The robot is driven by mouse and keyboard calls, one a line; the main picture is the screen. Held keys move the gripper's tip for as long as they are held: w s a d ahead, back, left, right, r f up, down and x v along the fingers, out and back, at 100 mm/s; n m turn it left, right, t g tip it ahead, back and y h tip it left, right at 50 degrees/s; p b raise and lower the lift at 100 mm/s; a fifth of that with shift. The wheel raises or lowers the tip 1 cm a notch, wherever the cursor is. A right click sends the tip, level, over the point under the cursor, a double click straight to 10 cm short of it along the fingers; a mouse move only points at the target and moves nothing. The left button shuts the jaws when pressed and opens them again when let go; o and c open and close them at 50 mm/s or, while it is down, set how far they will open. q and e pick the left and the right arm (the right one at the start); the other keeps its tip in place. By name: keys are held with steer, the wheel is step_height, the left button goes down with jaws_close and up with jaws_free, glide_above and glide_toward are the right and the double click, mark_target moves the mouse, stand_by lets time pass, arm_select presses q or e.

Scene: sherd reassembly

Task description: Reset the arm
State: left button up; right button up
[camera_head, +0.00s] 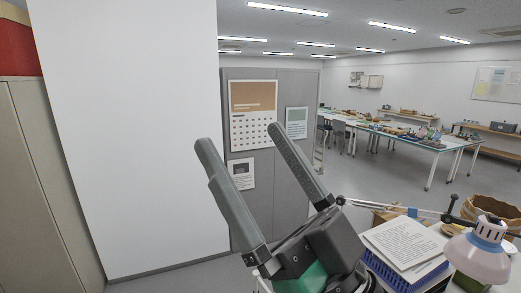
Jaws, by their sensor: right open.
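My right gripper (238,140) is raised in the middle of the camera_head view, its two long grey fingers pointing up. The fingers are well apart and nothing is between them; a grey partition with posters shows through the gap. The dark gripper body (322,245) is at the lower middle, with a green part below it. My left gripper is not in view. No sherds can be made out.
A desk lamp (481,250) and a stack of papers (405,241) on a blue tray stand at the lower right, close to my right gripper. A white wall panel (135,130) and a beige cabinet (40,180) fill the left. Long tables (400,138) stand far back.

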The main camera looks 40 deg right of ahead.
steer(key=shift+s+a+r+t+y, duration=0.3)
steer(key=shift+s+r, duration=0.4)
steer(key=shift+s, duration=0.05)
step_height(320, 180, up, 18)
steer(key=p, duration=1.8)
steer(key=shift+w, duration=0.1)
